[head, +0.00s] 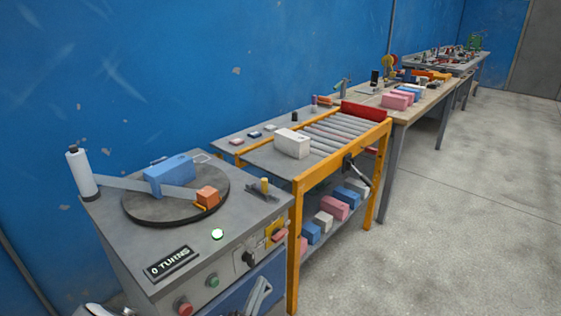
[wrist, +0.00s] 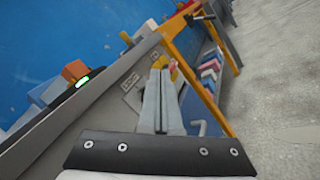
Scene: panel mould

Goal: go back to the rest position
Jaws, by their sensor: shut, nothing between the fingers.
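My gripper (wrist: 160,74) shows in the wrist view with its two grey fingers pressed together and nothing between them.
The grey cabinet (head: 131,240) carries a round turntable (head: 135,213) with a blue block (head: 168,176) and an orange block (head: 208,196). Open floor (head: 455,210) lies to the right.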

